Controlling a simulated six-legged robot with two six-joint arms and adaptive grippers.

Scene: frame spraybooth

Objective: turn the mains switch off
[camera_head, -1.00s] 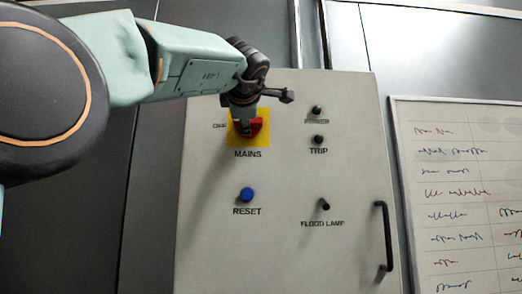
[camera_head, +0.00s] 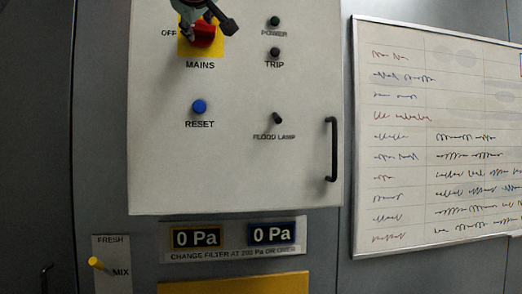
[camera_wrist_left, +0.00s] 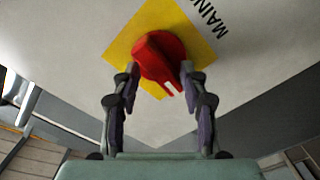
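The mains switch is a red rotary knob (camera_head: 205,37) on a yellow plate, upper left on the pale panel, with "OFF" at its left and "MAINS" below. My left gripper (camera_head: 203,17) is in front of its upper part and partly hides it. In the left wrist view the knob (camera_wrist_left: 158,57) shows between the spread fingers of my left gripper (camera_wrist_left: 158,78), one at each side. I cannot tell whether the fingers touch it. My right gripper is not in view.
The panel also has a blue reset button (camera_head: 199,107), dark power (camera_head: 274,21) and trip (camera_head: 274,52) lamps, a flood lamp toggle (camera_head: 277,118) and a black handle (camera_head: 331,149). Below are two pressure displays (camera_head: 234,237) and a yellow lever (camera_head: 98,264). A whiteboard (camera_head: 440,140) is at right.

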